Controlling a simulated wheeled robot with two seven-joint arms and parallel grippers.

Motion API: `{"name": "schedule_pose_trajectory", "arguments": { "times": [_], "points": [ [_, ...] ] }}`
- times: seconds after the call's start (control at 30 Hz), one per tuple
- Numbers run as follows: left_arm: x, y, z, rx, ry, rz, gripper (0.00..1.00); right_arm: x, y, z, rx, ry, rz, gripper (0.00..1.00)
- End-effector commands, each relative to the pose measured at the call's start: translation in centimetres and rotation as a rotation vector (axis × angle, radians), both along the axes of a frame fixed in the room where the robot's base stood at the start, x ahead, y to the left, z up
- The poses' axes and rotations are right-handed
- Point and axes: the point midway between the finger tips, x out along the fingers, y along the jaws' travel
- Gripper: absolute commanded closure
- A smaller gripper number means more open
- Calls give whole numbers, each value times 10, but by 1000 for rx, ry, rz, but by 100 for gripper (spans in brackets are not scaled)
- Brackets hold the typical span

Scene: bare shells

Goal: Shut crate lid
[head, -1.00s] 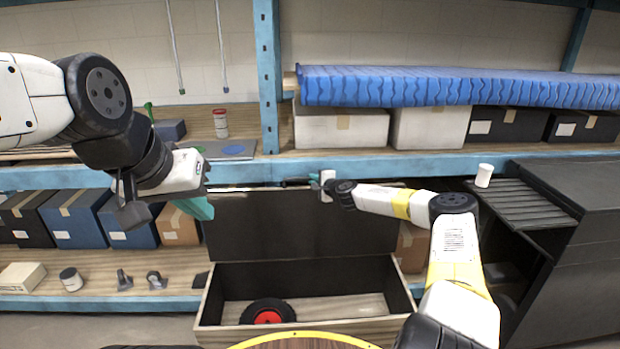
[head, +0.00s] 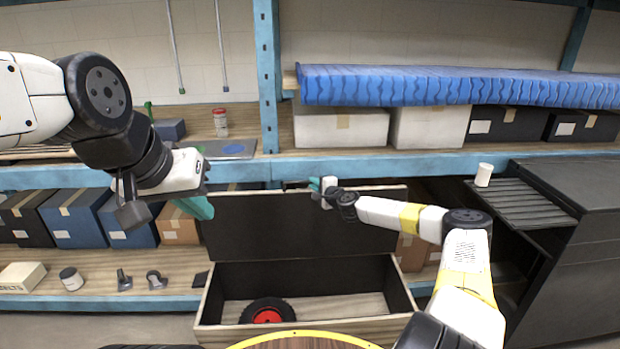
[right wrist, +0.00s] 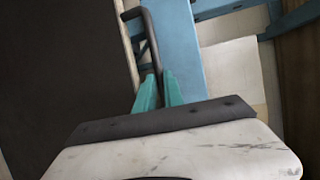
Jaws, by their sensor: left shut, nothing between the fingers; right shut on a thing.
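The crate (head: 207,302) stands low in front of me with its dark lid (head: 290,228) raised, about upright at the back. A dark bar handle (right wrist: 152,35) runs along the lid's edge in the right wrist view. My right gripper (head: 315,184) is at the lid's top edge; in the wrist view its teal fingers (right wrist: 158,92) are shut on the handle. My left gripper (head: 197,207) is shut and empty, near the lid's upper left corner in the head view. I cannot tell how far it is from the lid.
A black wheel with a red hub (head: 267,312) lies inside the crate. Behind is a blue-framed shelf (head: 400,163) with boxes and a blue mattress-like slab (head: 450,86). A dark cabinet (head: 575,250) stands on the right. A round wooden top (head: 305,342) is at the bottom edge.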

Motion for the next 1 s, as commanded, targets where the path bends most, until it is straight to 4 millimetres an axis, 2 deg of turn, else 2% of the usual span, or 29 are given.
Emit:
{"name": "schedule_pose_trajectory", "arguments": {
  "times": [0.27, 0.4, 0.6, 0.8, 1.0],
  "points": [
    [0, 0, 0, 0, 0, 0, 100, -70, -1, -14, 1, -38, 2, 100],
    [0, 0, 0, 0, 0, 0, 100, -110, 0, -29, 3, -33, 1, 100],
    [0, 0, 0, 0, 0, 0, 100, -155, -1, -52, 4, -29, -1, 100],
    [0, 0, 0, 0, 0, 0, 100, -181, -1, -70, 4, -28, -2, 100],
    [0, 0, 0, 0, 0, 0, 100, -192, -2, -79, 2, -27, -5, 100]
  ]
}}
